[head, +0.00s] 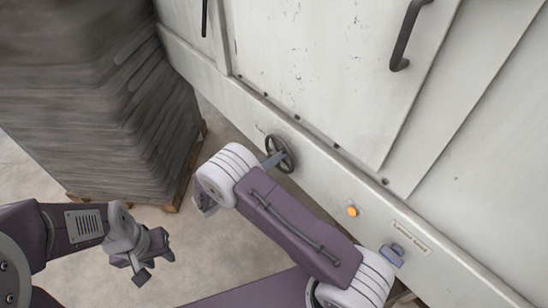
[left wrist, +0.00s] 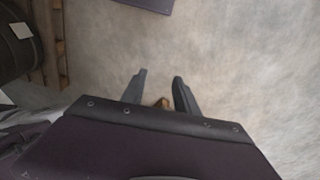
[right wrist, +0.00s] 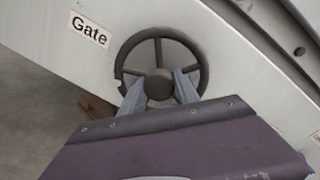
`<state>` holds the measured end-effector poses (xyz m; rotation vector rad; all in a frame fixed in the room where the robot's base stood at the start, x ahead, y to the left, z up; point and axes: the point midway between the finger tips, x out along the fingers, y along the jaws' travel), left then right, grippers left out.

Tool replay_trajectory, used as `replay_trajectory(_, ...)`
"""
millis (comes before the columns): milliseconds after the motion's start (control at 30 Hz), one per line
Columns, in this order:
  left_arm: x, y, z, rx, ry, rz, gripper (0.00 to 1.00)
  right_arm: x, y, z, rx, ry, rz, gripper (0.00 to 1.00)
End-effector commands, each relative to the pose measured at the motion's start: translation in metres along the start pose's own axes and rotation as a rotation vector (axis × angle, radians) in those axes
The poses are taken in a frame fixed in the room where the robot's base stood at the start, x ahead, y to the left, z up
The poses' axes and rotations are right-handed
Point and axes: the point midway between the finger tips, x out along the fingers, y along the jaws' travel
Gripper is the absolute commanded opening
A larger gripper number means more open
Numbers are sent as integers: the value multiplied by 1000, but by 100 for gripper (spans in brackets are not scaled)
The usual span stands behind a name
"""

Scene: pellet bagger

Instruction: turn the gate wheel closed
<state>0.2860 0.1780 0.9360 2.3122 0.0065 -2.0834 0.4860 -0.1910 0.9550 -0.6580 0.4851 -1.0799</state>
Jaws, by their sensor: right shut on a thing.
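The gate wheel (head: 279,153) is a dark, spoked handwheel on the low white panel of the machine. It faces the camera in the right wrist view (right wrist: 159,82), with a "Gate" label (right wrist: 89,30) to its upper left. My right gripper (head: 272,159) is at the wheel and shut on it. In the right wrist view its two fingers (right wrist: 160,92) lie either side of the hub area; exactly which part they clasp is hard to tell. My left gripper (head: 154,264) hangs over the floor, away from the wheel. Its fingers (left wrist: 160,84) are apart and empty.
A tall stack of grey bags (head: 95,95) on a wooden pallet (head: 185,180) stands at the left. An orange button (head: 352,210) and a small blue part (head: 391,256) are on the panel right of the wheel. Bare concrete lies between pallet and machine.

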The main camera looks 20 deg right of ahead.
Motion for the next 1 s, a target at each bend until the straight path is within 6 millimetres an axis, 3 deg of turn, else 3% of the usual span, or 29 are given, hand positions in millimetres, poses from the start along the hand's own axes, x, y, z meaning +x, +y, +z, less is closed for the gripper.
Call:
replay_trajectory(67,0,0,0,0,0,0,31,0,1,0,-1,-1,3,0)
replay_trajectory(167,1,3,-6,-30,-3,16,3,0,1,-1,-1,-1,4,0)
replay_trajectory(233,1,12,-21,-101,-11,59,0,0,1,-1,-1,-1,4,0)
replay_trajectory(367,-1,46,-81,-324,-26,243,0,0,1,-1,-1,0,3,0)
replay_trajectory(467,-3,86,-140,-390,-33,464,0,0,1,-1,-1,0,3,0)
replay_trajectory(533,-4,119,-173,-272,-18,634,0,0,1,-1,-1,0,3,0)
replay_trajectory(700,-7,177,-216,132,144,934,0,0,1,-1,-1,0,4,0)
replay_trajectory(833,-13,204,-238,374,338,1089,0,0,1,-1,-1,0,4,0)
replay_trajectory(1000,-19,219,-254,542,532,1178,0,0,1,-1,-1,1,5,0)
